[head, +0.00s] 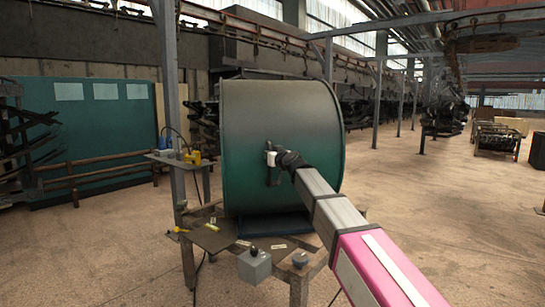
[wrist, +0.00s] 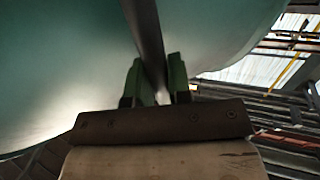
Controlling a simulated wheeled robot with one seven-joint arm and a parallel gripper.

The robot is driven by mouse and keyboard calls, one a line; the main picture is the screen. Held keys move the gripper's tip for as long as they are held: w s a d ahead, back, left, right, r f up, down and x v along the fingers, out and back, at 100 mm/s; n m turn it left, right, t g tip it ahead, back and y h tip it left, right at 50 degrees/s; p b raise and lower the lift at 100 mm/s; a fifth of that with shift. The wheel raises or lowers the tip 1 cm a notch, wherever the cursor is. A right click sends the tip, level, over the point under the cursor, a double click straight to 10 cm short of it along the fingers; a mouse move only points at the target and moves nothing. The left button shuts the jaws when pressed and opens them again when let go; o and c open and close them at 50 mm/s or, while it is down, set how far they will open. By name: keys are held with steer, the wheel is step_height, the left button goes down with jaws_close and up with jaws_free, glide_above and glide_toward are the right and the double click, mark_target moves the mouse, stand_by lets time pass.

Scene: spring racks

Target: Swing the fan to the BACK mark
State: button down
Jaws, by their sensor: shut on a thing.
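The fan (head: 245,120) is a large dark green drum on a low stand in the middle of the head view. Its smooth green surface also fills the top left of the wrist view (wrist: 60,60). My gripper (head: 274,163) is at the drum's near face, a little right of its middle. In the wrist view my gripper (wrist: 157,88) has its green fingers on either side of a dark bar (wrist: 146,30), the fan's handle, and is shut on it. Small pale labels (head: 278,246) lie on the stand below the drum; their lettering is too small to read, so I cannot tell which is the BACK mark.
A grey box with a dark knob (head: 254,265) sits at the stand's front edge. A small shelf with a yellow tool (head: 193,157) is left of the drum, by a grey post (head: 172,110). The floor (head: 440,220) at right is open.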

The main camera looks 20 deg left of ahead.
steer(key=c, duration=1.1)
jaws_free()
steer(key=v, duration=1)
steer(key=shift+s+d, duration=0.25)
steer(key=shift+d, duration=0.05)
steer(key=shift+f, duration=0.1)
